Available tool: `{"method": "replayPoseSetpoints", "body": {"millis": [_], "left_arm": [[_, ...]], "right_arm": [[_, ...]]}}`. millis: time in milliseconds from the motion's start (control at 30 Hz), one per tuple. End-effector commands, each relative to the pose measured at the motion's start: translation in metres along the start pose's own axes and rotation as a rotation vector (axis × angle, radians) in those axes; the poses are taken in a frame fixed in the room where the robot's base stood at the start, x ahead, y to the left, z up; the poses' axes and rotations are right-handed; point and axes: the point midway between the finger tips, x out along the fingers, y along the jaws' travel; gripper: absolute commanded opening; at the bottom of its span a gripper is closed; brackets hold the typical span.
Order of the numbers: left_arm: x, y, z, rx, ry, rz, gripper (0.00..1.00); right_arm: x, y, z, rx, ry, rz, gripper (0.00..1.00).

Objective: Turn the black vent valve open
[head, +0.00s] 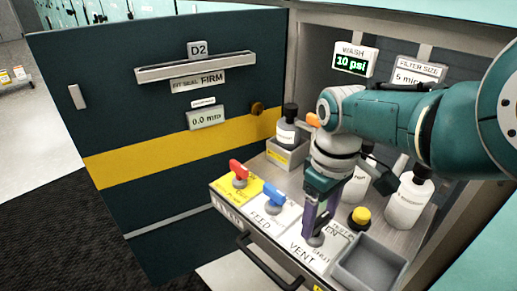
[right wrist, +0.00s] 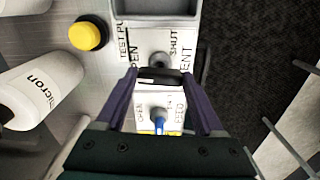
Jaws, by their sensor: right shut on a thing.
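The black vent valve handle (right wrist: 160,76) lies crosswise between the two purple fingertips of my right gripper (right wrist: 162,82) in the right wrist view. Its grey round base shows just above it. My right gripper (head: 314,232) points down onto the white VENT plate (head: 308,254) in the head view and is shut on the handle, which its fingers mostly hide there. The plate bears the words OPEN and SHUT, partly covered. My left gripper is not in view.
A blue feed valve (head: 275,196) and a red valve (head: 238,170) stand left of the vent plate. A yellow button (head: 361,215), a grey tray (head: 370,263) and white bottles (head: 409,198) are close on the right. An open dark door (head: 120,130) fills the left.

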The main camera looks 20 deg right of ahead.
Motion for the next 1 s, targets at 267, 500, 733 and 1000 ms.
{"method": "replayPoseSetpoints", "body": {"millis": [267, 500, 733, 1000], "left_arm": [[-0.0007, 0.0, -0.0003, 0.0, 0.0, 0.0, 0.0], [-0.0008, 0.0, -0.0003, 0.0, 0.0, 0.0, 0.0], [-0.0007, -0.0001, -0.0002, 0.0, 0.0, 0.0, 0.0], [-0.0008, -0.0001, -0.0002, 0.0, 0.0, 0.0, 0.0]], "right_arm": [[-0.0004, 0.0006, -0.0008, -0.08, 0.003, 0.001, 0.14], [-0.0003, 0.0004, -0.0009, -0.097, 0.003, 0.001, 0.14], [-0.0003, 0.0002, -0.0009, -0.098, 0.003, 0.001, 0.14], [-0.0003, 0.0001, -0.0007, -0.096, 0.002, 0.001, 0.97]]}}
